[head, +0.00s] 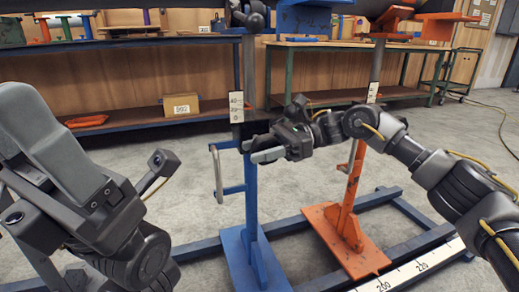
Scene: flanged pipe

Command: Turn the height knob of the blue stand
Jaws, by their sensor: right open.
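The blue stand (251,205) is upright in the middle of the head view, with a scale plate (236,107) on its upper post. A pale vertical bar (218,174) is held by blue brackets on its left side. My right gripper (256,150) reaches in from the right at the stand's collar, just below the scale plate. Its jaws are open, and a pale finger shows in front of the post. I cannot make out the height knob clearly; the gripper covers that part of the stand. My left arm is at the left, and its gripper cannot be made out.
An orange stand (349,215) is to the right, behind my right forearm. Blue floor rails (300,222) and a white ruler (405,272) run near the bases. A shelf with a box (181,106) and workbenches line the back wall. Grey floor is open between.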

